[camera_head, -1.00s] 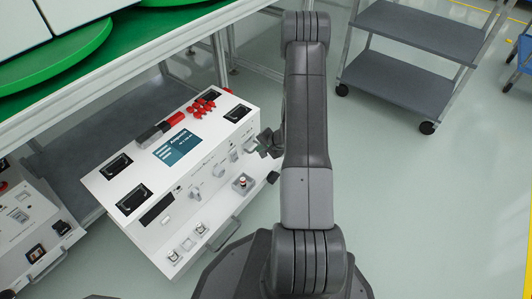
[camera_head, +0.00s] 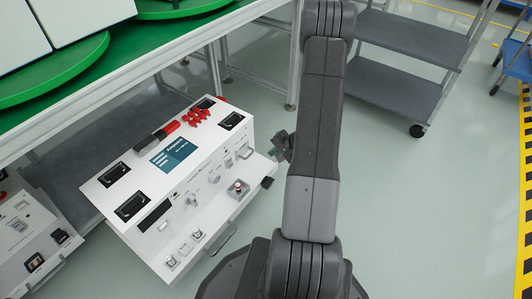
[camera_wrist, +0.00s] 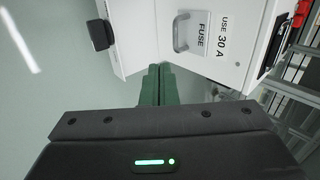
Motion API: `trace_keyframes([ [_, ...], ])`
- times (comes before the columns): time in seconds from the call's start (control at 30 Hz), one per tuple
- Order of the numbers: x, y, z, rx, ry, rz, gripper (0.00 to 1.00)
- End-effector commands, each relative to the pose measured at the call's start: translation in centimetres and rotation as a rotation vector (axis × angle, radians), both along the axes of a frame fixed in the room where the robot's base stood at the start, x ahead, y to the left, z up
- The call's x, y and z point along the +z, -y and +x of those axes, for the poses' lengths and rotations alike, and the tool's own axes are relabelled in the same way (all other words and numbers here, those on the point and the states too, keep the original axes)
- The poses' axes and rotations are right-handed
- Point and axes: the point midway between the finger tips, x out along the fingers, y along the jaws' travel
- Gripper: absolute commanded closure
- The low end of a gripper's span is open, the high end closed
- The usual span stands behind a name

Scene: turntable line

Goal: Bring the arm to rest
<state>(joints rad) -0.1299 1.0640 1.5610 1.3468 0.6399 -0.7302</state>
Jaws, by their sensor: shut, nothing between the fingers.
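My gripper (camera_head: 284,146) shows in the head view just left of my dark grey arm (camera_head: 318,120), which partly hides it. It is apart from the right end of a white control box (camera_head: 215,190). In the wrist view my gripper's two dark green fingers (camera_wrist: 157,86) are pressed together with nothing between them. Beyond them is the white box face (camera_wrist: 215,58) with a grey handle (camera_wrist: 183,32) and a label reading "USE 30 A FUSE".
A green-topped table (camera_head: 150,62) with green discs (camera_head: 60,70) stands at the upper left. Another white box (camera_head: 28,235) sits at the lower left. A grey shelf cart (camera_head: 395,85) stands at the upper right. The floor right of my arm is clear up to a yellow-black strip (camera_head: 524,180).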

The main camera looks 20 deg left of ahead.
Motion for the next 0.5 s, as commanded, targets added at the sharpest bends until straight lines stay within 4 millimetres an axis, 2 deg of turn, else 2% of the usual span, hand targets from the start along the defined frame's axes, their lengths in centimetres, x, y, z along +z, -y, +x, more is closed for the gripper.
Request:
trace_keyframes([
  [0.13,1.15,0.87,-0.23,-0.002,0.001,0.0,1.0],
  [0.5,1.26,1.06,-0.34,-0.001,0.0,0.0,1.0],
])
